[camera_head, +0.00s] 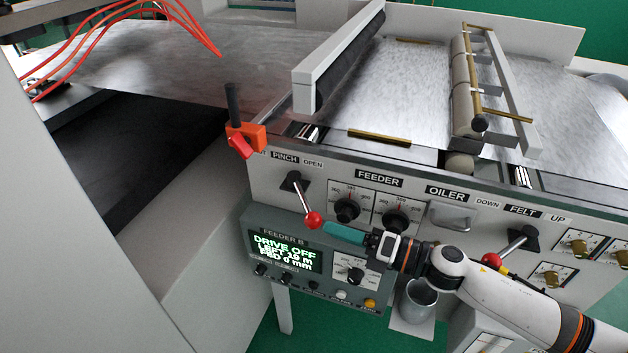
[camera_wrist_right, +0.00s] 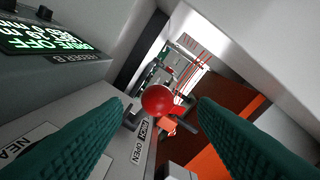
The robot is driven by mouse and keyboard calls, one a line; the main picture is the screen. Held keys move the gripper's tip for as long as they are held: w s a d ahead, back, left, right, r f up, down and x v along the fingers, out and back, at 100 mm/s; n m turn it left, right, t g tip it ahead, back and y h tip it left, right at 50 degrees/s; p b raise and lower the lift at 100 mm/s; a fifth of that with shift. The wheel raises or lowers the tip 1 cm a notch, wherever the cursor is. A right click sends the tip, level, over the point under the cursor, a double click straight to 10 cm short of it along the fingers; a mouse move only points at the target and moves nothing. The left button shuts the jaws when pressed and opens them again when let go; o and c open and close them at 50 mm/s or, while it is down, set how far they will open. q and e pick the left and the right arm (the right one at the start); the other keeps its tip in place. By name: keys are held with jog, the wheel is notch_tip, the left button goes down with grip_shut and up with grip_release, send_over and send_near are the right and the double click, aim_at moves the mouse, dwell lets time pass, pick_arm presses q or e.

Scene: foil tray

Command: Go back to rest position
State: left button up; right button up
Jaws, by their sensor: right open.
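My right gripper (camera_head: 345,234) has teal fingers and comes in from the lower right, in front of the machine's panel. Its fingertips point left at the red ball knob (camera_head: 313,219) of the pinch lever (camera_head: 303,200), which hangs down and to the right from its pivot. In the right wrist view the teal fingers (camera_wrist_right: 161,106) stand apart, and the red knob (camera_wrist_right: 157,99) shows in the gap, clear of both fingers in the picture. The fingers hold nothing. How far the knob lies beyond the tips is hard to tell. My left gripper is not in view.
The control box (camera_head: 290,262) with a green "DRIVE OFF" display sits below the fingers. The felt lever (camera_head: 510,250), a grey cup (camera_head: 417,299) and dials (camera_head: 397,222) are close to my right arm. An orange clamp (camera_head: 246,135) sticks out at the panel's left corner.

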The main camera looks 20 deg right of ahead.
jog(key=s+d+f+m+h, duration=0.2)
jog(key=d+f+m+h, duration=0.15)
jog(key=m+h, duration=0.6)
jog(key=s+d+f+m+h, duration=0.25)
jog(key=f+m+h, duration=0.2)
jog(key=m, duration=1.05)
jog(key=s+a+f+m+g, duration=0.2)
jog(key=s+f+m+g, duration=0.2)
jog(key=s, duration=0.4)
jog(key=s+a+f+m+g, duration=0.1)
jog(key=s+f+m+g, duration=0.35)
jog(key=s, duration=0.45)
notch_tip(320, 180, down, 25)
jog(key=g, duration=0.1)
jog(key=s+d+f+g, duration=0.1)
jog(key=s+d+f, duration=0.1)
jog(key=s+f, duration=1.4)
jog(key=shift+s+d+f+n, duration=0.15)
jog(key=shift+s+d+n, duration=0.25)
jog(key=shift+s, duration=0.2)
